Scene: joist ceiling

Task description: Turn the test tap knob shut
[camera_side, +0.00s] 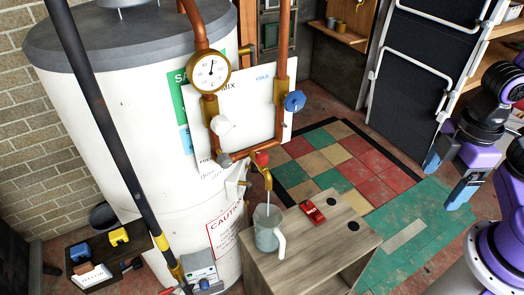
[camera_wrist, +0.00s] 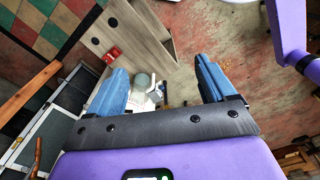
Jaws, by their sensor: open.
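The test tap (camera_side: 256,172) is a small brass tap with a red knob (camera_side: 262,158), low on the copper pipework in front of the white tank. A pale stream of water runs from its spout into a clear jug (camera_side: 267,238) on the wooden stand. My gripper (camera_side: 449,172) is at the right of the side view, open and empty, well apart from the tap. In the wrist view my gripper (camera_wrist: 160,72) shows two blue fingers spread wide with nothing between them. A round pale shape there looks like the jug (camera_wrist: 143,82); I cannot make out the red knob.
A blue knob (camera_side: 294,101), a white knob (camera_side: 221,125) and a dial gauge (camera_side: 211,72) sit on the pipes above. A red meter (camera_side: 312,211) lies on the wooden stand (camera_side: 345,235). The tiled floor between my gripper and the pipework is clear.

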